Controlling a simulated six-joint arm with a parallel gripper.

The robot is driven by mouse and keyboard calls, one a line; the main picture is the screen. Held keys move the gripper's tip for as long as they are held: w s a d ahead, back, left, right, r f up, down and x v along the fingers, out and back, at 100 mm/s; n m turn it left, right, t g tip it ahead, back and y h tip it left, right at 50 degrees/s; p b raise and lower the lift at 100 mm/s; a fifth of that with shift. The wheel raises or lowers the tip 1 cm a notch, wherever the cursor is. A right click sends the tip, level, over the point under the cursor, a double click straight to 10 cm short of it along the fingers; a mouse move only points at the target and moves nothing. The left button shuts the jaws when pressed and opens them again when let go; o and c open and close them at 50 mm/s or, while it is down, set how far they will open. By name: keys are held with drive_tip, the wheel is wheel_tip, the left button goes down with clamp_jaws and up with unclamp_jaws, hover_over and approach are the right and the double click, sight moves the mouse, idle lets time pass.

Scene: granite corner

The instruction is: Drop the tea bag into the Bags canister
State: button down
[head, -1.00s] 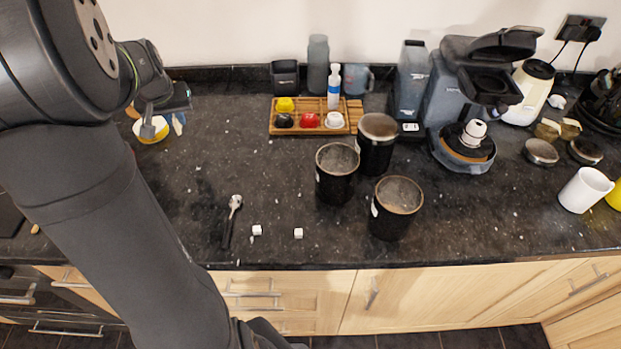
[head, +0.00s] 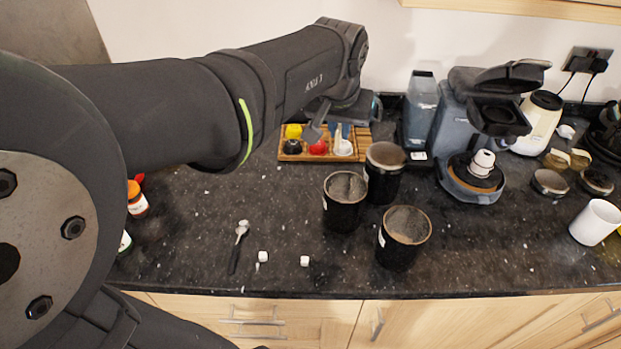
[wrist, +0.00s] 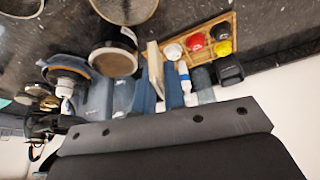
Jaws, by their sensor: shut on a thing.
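My gripper (head: 328,128) is shut on the tea bag (wrist: 155,64), a flat cream piece between the blue fingers in the wrist view. In the head view the bag cannot be made out. The gripper is above the wooden tray at the back, left of and behind the canisters. Three dark open-topped canisters stand close together: a left one (head: 343,217), a back one (head: 382,187) and a front one (head: 399,252). Small white labels show on some, but I cannot read which is Bags.
The wooden tray (head: 363,133) holds coloured pods. A coffee machine (head: 447,115) stands right of the canisters, with a white mug (head: 595,222) farther right. A spoon (head: 237,248) and two white cubes (head: 263,256) lie at the front left. The counter between tray and spoon is clear.

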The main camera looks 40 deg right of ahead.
drive_tip(key=s+f, duration=0.4)
drive_tip(key=f, duration=0.1)
drive_tip(key=shift+d+m, duration=0.2)
drive_tip(key=shift+m, duration=0.1)
idle(0.4)
drive_tip(key=c, duration=1.4)
unclamp_jaws()
drive_tip(key=shift+r, duration=0.1)
drive_tip(key=v, duration=1.7)
drive_tip(key=shift+a+r, duration=0.15)
drive_tip(key=shift+a, duration=0.05)
